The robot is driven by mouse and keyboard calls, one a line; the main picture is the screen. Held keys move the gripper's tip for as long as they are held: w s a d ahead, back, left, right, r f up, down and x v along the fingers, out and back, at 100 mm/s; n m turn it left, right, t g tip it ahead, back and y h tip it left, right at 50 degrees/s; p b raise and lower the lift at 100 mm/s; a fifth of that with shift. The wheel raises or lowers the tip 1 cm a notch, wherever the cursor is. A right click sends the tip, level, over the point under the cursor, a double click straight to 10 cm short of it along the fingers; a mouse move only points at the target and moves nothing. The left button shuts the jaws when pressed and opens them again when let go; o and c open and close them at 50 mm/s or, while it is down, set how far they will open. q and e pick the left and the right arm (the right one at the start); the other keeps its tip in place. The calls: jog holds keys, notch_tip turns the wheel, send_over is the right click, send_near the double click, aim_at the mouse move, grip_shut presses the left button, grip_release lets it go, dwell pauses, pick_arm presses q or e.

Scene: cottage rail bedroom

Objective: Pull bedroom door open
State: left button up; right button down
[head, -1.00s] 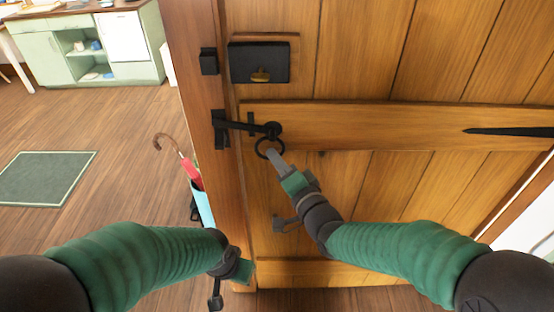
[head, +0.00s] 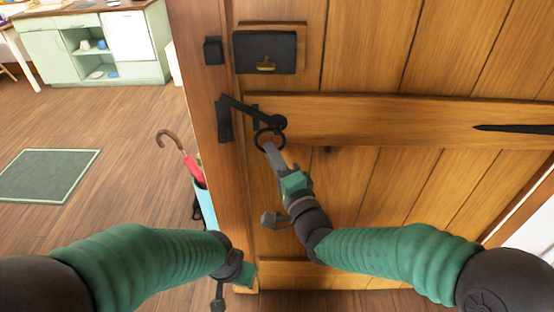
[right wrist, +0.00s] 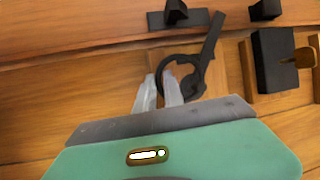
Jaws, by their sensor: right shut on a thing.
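The wooden bedroom door (head: 390,120) fills the right of the head view, its edge lying along the wooden post (head: 205,160). A black ring handle (head: 257,135) hangs on it below the lock box. The latch bar (head: 248,108) tilts, its left end raised at the top of the catch (head: 223,124) on the post. My right gripper (head: 269,145) is shut on the ring. The right wrist view shows its pale fingers (right wrist: 158,95) on the lower left of the ring (right wrist: 200,74). My left gripper (head: 218,297) hangs low by the post, its fingers barely visible.
A black lock box (head: 264,52) with a brass knob sits above the latch. A holder with a red umbrella (head: 193,170) stands left of the post. A green mat (head: 48,175) and cabinet (head: 95,50) lie beyond. The floor between is clear.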

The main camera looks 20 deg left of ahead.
jog(key=m+b, duration=0.1)
jog(key=a+m+t, duration=0.1)
jog(key=m, duration=0.1)
jog(key=shift+s+b, duration=0.15)
jog(key=shift+b, duration=0.2)
jog(key=shift+s+a+r, duration=0.1)
jog(key=shift+r, duration=0.05)
